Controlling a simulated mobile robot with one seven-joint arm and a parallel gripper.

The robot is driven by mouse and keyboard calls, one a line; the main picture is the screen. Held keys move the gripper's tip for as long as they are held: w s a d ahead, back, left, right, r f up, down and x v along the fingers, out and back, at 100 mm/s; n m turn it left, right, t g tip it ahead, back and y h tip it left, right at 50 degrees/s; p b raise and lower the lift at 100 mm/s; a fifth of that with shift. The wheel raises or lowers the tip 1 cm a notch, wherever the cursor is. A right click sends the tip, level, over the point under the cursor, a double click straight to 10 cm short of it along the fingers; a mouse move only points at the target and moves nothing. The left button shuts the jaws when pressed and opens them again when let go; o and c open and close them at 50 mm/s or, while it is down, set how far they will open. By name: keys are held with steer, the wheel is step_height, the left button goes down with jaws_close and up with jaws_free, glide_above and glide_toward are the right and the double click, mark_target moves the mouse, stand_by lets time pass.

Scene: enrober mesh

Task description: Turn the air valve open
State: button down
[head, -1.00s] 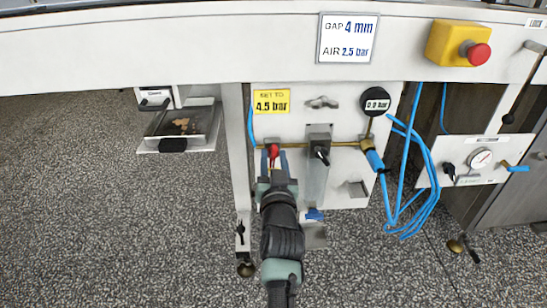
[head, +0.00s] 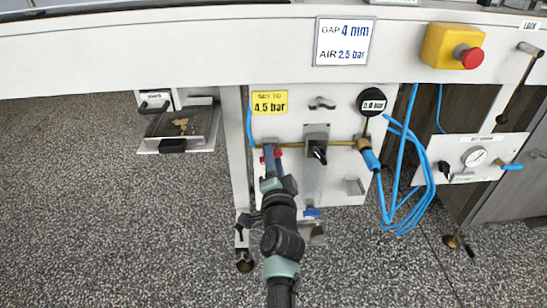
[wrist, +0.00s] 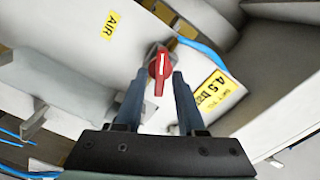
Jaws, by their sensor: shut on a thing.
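The red air valve handle (wrist: 160,72) sits between my two fingers in the wrist view, with a yellow AIR label (wrist: 110,25) near it. In the head view, red parts of the handle (head: 279,153) show on both sides of my fingers, under the white machine panel's left part. The handle lies roughly sideways there. My gripper (head: 271,150) is shut on the handle, its fingers one behind the other in the head view. The brass pipe (head: 345,144) runs right from the valve. The fingers hide the middle of the handle in the head view.
A regulator with a black knob (head: 319,152) stands close right of my gripper. Further right are a round gauge (head: 372,101), seeming to read 0.0 bar, and looped blue hoses (head: 428,190). A yellow 4.5 bar label (head: 269,102) is above. Open floor lies left.

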steer(key=m, duration=0.5)
steer(key=shift+f+m+p, duration=0.2)
steer(key=shift+m+p, duration=0.1)
stand_by(0.5)
steer(key=c, duration=0.9)
jaws_free()
steer(key=s+p, duration=0.4)
steer(key=s, duration=0.9)
